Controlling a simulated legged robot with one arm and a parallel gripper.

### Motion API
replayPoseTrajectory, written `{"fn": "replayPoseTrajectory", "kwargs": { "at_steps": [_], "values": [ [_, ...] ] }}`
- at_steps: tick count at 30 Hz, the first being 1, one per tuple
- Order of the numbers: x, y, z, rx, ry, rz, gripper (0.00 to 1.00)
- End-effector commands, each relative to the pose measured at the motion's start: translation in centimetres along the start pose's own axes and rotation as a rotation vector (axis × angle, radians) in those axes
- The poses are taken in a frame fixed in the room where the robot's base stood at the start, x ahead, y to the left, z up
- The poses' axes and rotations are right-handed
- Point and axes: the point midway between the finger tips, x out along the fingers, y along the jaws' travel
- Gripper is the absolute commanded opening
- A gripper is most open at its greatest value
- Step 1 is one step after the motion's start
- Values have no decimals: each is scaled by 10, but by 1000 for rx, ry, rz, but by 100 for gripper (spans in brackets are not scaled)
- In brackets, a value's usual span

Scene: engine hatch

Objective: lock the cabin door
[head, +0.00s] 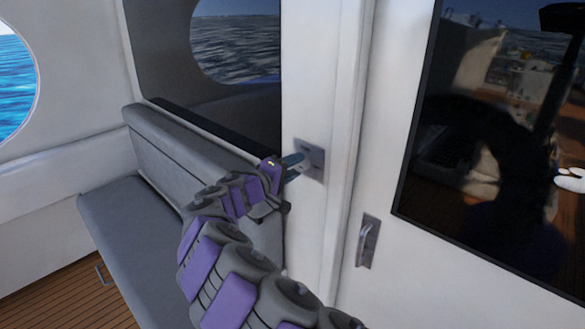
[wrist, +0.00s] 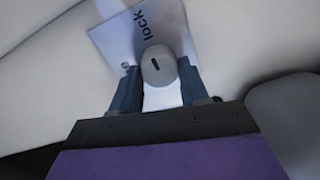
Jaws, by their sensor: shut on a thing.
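The lock is a square metal plate (wrist: 112,42) marked "lock" with a round grey knob (wrist: 157,66) that has a dark slot in it. In the head view the lock plate (head: 312,158) is on the white door frame, left of the cabin door (head: 378,190). My gripper (wrist: 157,82) has its two blue fingers on either side of the knob and is shut on it. In the head view my gripper (head: 294,163) reaches the plate from the left and hides the knob. The slot appears close to upright in the wrist view.
The door has a metal handle (head: 367,241) below and right of the lock, and a large dark window (head: 490,140). A grey bench (head: 150,225) stands at the left, behind my arm. A wooden floor (head: 65,300) shows at lower left.

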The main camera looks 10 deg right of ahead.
Motion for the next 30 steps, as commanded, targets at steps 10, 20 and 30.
{"fn": "replayPoseTrajectory", "kwargs": {
  "at_steps": [10, 20, 30],
  "values": [
    [2, -6, 3, 1, -8, -9, 48],
    [1, -3, 2, 2, -5, -6, 70],
    [-18, 0, 0, 2, 0, -3, 70]
  ]
}}
